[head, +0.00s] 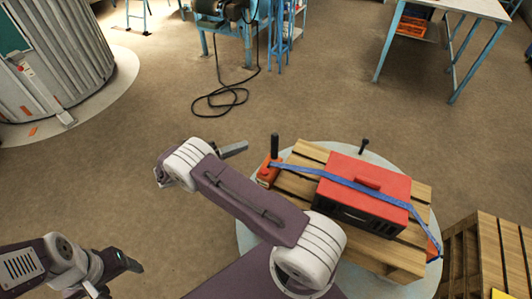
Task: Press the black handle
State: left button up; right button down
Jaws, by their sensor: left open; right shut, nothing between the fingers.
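A black upright handle (274,145) stands on a small orange-red base (268,173) at the left edge of a wooden pallet (297,187). A blue strap (330,177) runs from this base over a red box (350,172) on the pallet. A second, shorter black handle-like post (364,145) stands behind the box. My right gripper (236,149), partly hidden behind its own arm, is shut and empty. It lies left of the upright handle, with a gap between them. My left gripper (128,262) is open at the lower left, far from the pallet.
The pallet sits on a round pale platform (255,238). A blue-legged table (455,8) and a machine stand (230,25) with a black cable on the floor are at the back. The floor at left is open.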

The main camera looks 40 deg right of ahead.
jog(key=a+f+n+t+b, duration=0.1)
jog(key=a+f+n, duration=0.1)
jog(key=a+f, duration=0.3)
jog(key=p, duration=0.3)
send_near(272, 142)
jog(key=shift+t+h, duration=0.3)
jog(key=shift+t, duration=0.1)
jog(key=d, duration=0.7)
jog(key=shift+s+f, duration=0.15)
jog(key=shift+f, duration=0.2)
pick_arm(q)
jog(key=shift+w, duration=0.15)
jog(key=shift+r, duration=0.1)
